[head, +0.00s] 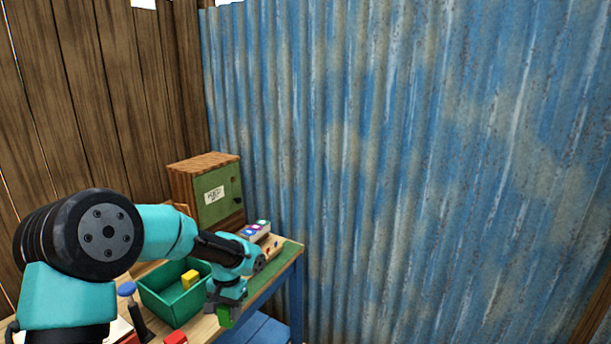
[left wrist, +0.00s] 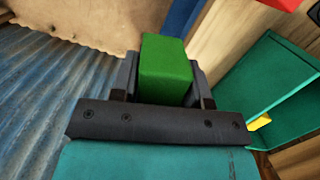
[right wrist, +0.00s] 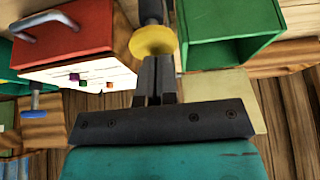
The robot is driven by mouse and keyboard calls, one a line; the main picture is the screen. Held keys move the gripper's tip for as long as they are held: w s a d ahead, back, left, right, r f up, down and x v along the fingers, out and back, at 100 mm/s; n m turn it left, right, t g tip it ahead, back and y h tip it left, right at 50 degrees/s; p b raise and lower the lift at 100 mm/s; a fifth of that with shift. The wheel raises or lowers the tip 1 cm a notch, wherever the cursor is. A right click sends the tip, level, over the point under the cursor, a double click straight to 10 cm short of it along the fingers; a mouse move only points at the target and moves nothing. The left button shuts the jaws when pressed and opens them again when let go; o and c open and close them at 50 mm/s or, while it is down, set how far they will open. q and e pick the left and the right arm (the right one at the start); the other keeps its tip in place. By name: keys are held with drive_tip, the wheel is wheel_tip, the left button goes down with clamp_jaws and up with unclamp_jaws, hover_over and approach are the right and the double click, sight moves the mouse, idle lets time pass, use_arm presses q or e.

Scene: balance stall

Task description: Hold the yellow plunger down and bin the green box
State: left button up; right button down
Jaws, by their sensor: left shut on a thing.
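My left gripper (head: 226,302) is shut on the green box (head: 225,319) beyond the right side of the green bin (head: 160,313), near the table's edge. In the left wrist view the green box (left wrist: 167,65) sits between the fingers, and the bin (left wrist: 250,105) is to the right with a bit of yellow inside. In the right wrist view my right gripper (right wrist: 155,60) is shut, its fingertips at the yellow plunger's round head (right wrist: 152,40). I cannot tell how far the plunger is pressed.
A yellow block (head: 190,279) lies in the bin. A blue-topped plunger (head: 127,289) and a red block (head: 176,338) are near the bin. A wooden cabinet with a green door (head: 220,190) stands behind. A red box with a handle (right wrist: 75,40) is left in the right wrist view.

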drive_tip(key=shift+w+d+f, duration=0.15)
drive_tip(key=shift+f, duration=0.95)
drive_tip(key=shift+w+d+f, duration=0.15)
drive_tip(key=shift+f, duration=0.95)
drive_tip(key=shift+r, duration=0.1)
drive_tip(key=shift+a+r, duration=0.1)
drive_tip(key=shift+r, duration=2.65)
drive_tip(key=shift+s+r, duration=0.15)
drive_tip(key=shift+r, duration=2.4)
drive_tip(key=v, duration=1.2)
drive_tip(key=shift+a+r, duration=0.1)
drive_tip(key=shift+r, duration=0.05)
